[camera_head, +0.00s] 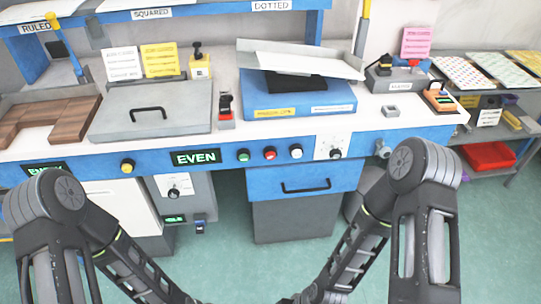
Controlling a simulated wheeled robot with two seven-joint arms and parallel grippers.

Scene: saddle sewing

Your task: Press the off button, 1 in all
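A row of round buttons sits on the blue front panel of the bench: a green button (243,155), a red button (270,153) and a pale button (296,151). A yellow button (127,166) sits further left on the same panel. I can read no "off" label on any of them. A lit green "EVEN" sign (196,157) is between the yellow and green buttons. My two arms come in from the lower left and lower right, and their forearms run down toward the bottom middle, below the panel. Both grippers are out of the picture.
A panel with a black knob (335,153) is right of the pale button. A blue drawer (305,185) is below the buttons. A grey lidded box (150,110) and a blue machine (295,98) stand on the bench. The space before the buttons is clear.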

